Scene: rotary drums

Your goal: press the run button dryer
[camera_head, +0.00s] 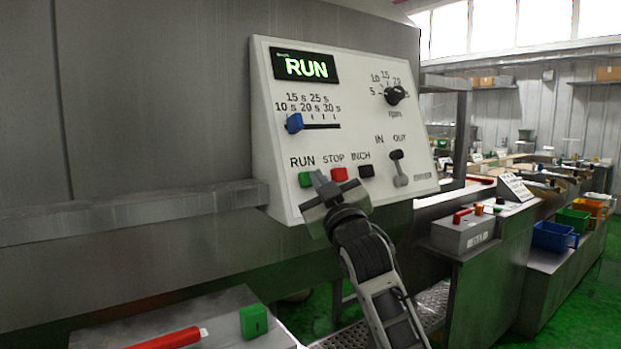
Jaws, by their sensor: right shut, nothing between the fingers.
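A white sloped control panel (269,130) is fixed to the grey machine. Its display (306,67) reads RUN in lit green letters. The green run button (306,180) sits at the lower left of the panel, with the red stop button (339,174) and black inch button (366,171) to its right. My right gripper (319,178) is shut and empty, its tip in front of the panel between the green and red buttons, close to the green one's right edge. I cannot tell whether it touches. My left gripper is not in view.
The panel also has a blue slider (294,123), a black rpm knob (396,95) and an in/out lever (398,168). A grey rail (130,214) runs along the machine. A green block (253,321) and red handle (170,338) are below. A grey control box (463,234) stands right.

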